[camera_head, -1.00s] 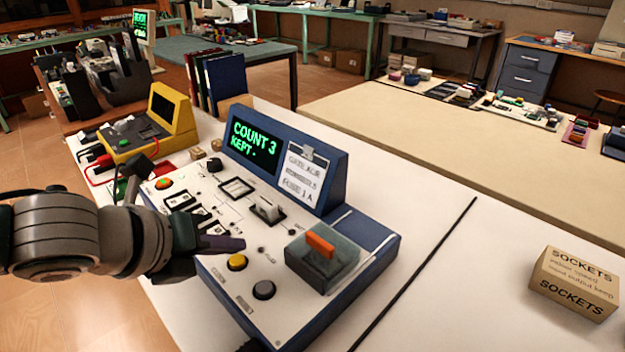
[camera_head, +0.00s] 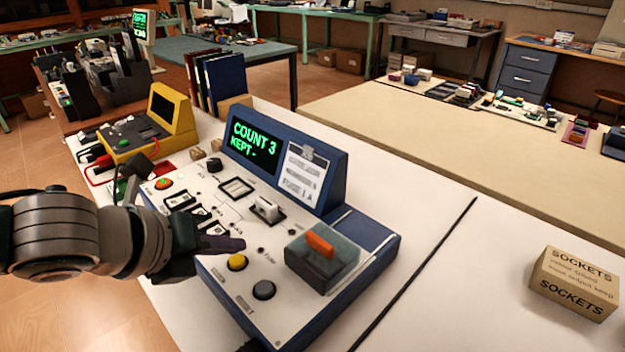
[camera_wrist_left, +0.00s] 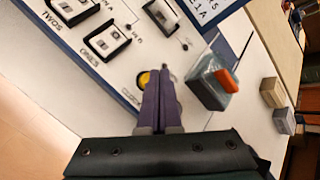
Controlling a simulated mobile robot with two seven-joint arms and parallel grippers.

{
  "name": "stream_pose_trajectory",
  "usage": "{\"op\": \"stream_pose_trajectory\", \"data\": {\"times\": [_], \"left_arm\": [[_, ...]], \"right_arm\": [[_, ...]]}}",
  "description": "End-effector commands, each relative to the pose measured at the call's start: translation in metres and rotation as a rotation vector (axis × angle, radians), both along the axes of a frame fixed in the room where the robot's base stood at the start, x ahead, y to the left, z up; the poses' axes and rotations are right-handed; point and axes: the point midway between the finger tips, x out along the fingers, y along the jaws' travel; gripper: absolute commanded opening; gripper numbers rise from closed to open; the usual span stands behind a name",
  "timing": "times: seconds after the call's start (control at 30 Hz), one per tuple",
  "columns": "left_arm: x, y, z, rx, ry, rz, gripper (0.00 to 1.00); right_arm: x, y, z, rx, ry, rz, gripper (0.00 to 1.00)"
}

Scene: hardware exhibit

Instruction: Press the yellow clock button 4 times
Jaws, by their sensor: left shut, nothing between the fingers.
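The yellow button (camera_head: 237,262) sits on the white panel of the blue console (camera_head: 330,318), beside a dark grey button (camera_head: 263,290). The console's screen (camera_head: 254,147) reads "COUNT 3" and "KEPT -". My left gripper (camera_head: 240,245) is shut and empty, its fingertips just behind the yellow button in the head view. In the left wrist view the shut fingers (camera_wrist_left: 163,72) partly cover the yellow button (camera_wrist_left: 144,78). I cannot tell whether they touch it. My right gripper is not in view.
A clear box with an orange switch (camera_head: 320,244) stands right of the buttons. A white lever (camera_head: 267,209) rises behind them. A yellow instrument (camera_head: 172,115) stands at the back left. A sockets carton (camera_head: 574,283) sits at right, with bare tabletop between.

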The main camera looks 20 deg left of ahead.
Motion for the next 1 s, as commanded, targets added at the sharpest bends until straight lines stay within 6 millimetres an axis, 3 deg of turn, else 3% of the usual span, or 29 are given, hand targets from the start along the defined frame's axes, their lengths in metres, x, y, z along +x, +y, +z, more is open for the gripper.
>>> {"op": "stream_pose_trajectory", "data": {"times": [1.0], "left_arm": [[0.0001,-0.0001,-0.0089,0.000,0.000,0.000,0.00]], "right_arm": [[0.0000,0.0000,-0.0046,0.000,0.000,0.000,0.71]]}}
